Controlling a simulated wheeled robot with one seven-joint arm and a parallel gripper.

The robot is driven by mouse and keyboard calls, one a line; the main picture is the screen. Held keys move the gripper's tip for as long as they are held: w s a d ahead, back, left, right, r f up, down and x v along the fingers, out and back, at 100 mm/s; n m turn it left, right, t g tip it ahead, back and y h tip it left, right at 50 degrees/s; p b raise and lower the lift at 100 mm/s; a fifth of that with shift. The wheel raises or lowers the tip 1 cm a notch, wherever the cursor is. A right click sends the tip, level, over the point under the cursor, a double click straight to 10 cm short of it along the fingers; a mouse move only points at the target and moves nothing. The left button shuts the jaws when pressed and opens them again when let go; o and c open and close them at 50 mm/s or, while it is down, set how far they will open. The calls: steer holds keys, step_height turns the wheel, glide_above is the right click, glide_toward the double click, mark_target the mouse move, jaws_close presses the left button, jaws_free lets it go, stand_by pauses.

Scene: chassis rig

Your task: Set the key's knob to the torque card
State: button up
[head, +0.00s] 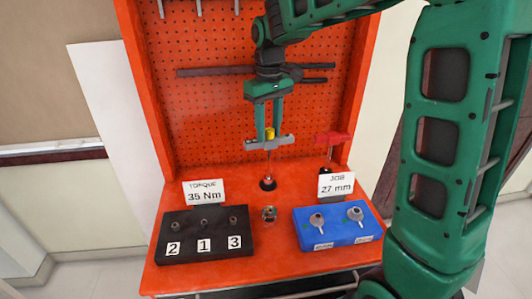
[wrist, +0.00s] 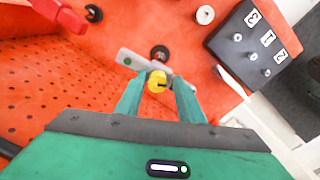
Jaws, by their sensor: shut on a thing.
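The key stands upright on the red bench, with a grey crossbar (head: 284,142), a thin shaft and a dark round foot (head: 268,183). Its yellow knob (head: 270,132) is on top, and it also shows in the wrist view (wrist: 157,83) with a dark mark on it. My gripper (head: 269,136) comes down from above and is shut on the knob, one green finger on each side. The torque card (head: 204,192) reads "TORQUE 35 Nm" and stands behind the black block. The knob's setting is too small to read.
A job card (head: 337,185) reads "JOB 27 mm" behind a blue tray (head: 335,238) with two metal sockets. The black block (head: 180,247) has studs labelled 2, 1, 3. A red-handled tool (head: 332,138) stands right of the key. A small metal fitting (head: 268,214) sits in front.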

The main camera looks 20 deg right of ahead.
steer(key=m, duration=0.5)
steer(key=shift+d+f, duration=0.1)
steer(key=shift+f, duration=0.2)
steer(key=shift+c, duration=0.2)
steer(key=m, duration=0.4)
steer(key=shift+s+m, duration=0.1)
steer(key=shift+m, duration=0.2)
steer(key=c, duration=0.3)
steer(key=shift+m, duration=0.8)
steer(key=o, duration=0.7)
steer(key=shift+c, duration=0.2)
steer(key=n, duration=1.1)
